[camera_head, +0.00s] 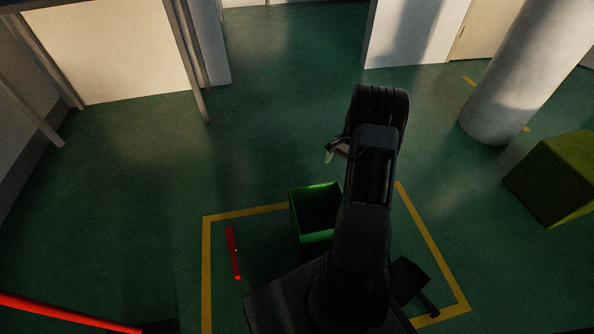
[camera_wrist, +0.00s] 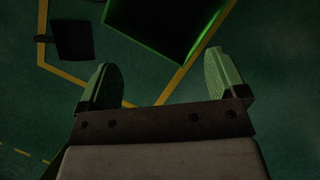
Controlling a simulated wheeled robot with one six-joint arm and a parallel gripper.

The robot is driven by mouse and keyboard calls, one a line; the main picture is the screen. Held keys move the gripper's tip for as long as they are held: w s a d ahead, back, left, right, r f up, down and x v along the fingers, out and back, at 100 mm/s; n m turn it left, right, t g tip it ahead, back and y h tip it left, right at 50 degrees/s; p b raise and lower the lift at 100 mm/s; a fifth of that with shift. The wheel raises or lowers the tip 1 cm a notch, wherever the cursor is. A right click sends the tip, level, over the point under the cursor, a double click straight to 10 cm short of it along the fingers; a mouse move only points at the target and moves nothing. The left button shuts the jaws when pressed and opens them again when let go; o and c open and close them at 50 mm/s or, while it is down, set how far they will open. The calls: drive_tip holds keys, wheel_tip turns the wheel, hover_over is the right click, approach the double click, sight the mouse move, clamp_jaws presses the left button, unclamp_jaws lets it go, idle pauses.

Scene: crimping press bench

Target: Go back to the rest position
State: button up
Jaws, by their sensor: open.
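My arm stands upright in the head view and bends over at its top. My gripper (camera_head: 337,150) shows at the arm's left side, small and partly hidden by the arm. In the wrist view my gripper (camera_wrist: 164,80) has its two green-padded fingers spread wide, with nothing between them. Floor and a yellow line show beyond the fingers.
A green open bin (camera_head: 314,238) stands left of my arm; its edge also shows in the wrist view (camera_wrist: 207,32). A red rod-like object (camera_head: 233,252) lies left of it. A green box (camera_head: 555,180) and pale pillar (camera_head: 520,70) stand right. Floor beyond is clear.

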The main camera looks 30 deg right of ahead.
drive_tip(key=a+r+n+t+h+p, duration=0.15)
drive_tip(key=a+r+p, duration=0.4)
drive_tip(key=r, duration=0.55)
drive_tip(key=s+a+r+n+p, duration=0.1)
drive_tip(key=a+r+n+p, duration=0.4)
drive_tip(key=r, duration=0.7)
drive_tip(key=a+r+h+p, duration=0.1)
drive_tip(key=a+r+p, duration=0.3)
drive_tip(key=r+p, duration=0.5)
drive_tip(key=s+a+r+n+t+p, duration=0.1)
drive_tip(key=s+a+r+n+p, duration=0.1)
drive_tip(key=r, duration=0.6)
drive_tip(key=s+a+r+n+t+h+p, duration=0.1)
drive_tip(key=s+a+r+n+p, duration=0.1)
drive_tip(key=s+a+r+p, duration=0.3)
drive_tip(key=s+a+r+n+t+p, duration=0.2)
drive_tip(key=s+a+r+p, duration=0.2)
drive_tip(key=r+p, duration=0.3)
wheel_tip(320, 180, up, 4)
drive_tip(key=shift+s+a+r+n, duration=0.1)
drive_tip(key=shift+s+a+n, duration=0.2)
drive_tip(key=shift+s, duration=0.55)
drive_tip(key=shift+d+h, duration=0.1)
drive_tip(key=shift+h, duration=0.15)
drive_tip(key=shift+c, duration=0.4)
